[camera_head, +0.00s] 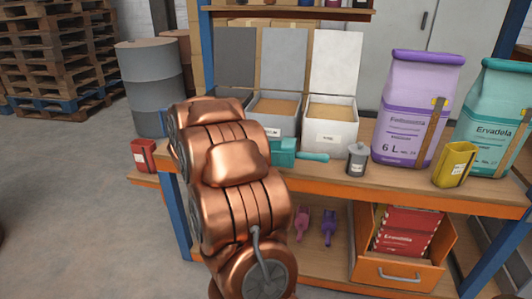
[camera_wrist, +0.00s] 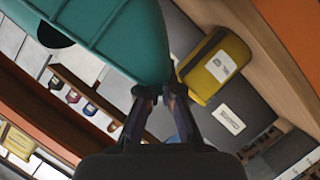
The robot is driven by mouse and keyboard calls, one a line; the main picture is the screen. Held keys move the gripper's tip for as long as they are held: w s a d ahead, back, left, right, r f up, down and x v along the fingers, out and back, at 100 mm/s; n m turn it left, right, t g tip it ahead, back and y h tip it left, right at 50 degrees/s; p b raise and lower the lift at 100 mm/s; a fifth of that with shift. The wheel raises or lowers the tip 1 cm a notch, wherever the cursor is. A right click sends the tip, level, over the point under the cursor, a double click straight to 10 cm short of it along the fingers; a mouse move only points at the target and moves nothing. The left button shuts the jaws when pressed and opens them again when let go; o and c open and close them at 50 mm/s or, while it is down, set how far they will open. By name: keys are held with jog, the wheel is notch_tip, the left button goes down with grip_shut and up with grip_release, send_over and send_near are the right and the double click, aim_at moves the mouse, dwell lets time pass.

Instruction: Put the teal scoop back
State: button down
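The teal scoop (camera_head: 284,153) shows in the head view just right of my copper arm, in front of the open bins. Its thin handle points right, and its left part is hidden behind the arm. I cannot tell whether it touches the bench. In the wrist view a large teal surface, which looks like the scoop close up (camera_wrist: 120,35), fills the upper left and reaches down to the fingertips. My gripper (camera_wrist: 160,92) has its fingers close together with the teal edge between their tips. In the head view my gripper is hidden behind the arm.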

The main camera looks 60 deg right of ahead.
jog(key=x, duration=0.2)
jog(key=r+x, duration=0.1)
jog(key=x, duration=0.2)
jog(key=b+x, duration=0.1)
jog(key=x, duration=0.1)
jog(key=shift+w+d+r, duration=0.1)
jog(key=shift+d+r, duration=0.1)
jog(key=shift+d, duration=0.3)
jog(key=shift+f+b, duration=0.9)
jog(key=shift+f, duration=0.85)
jog(key=shift+f, duration=0.1)
jog(key=c, duration=1.3)
grip_release()
jog(key=shift+p+v, duration=1.25)
jog(key=shift+v, duration=4.75)
jog(key=shift+w, duration=0.15)
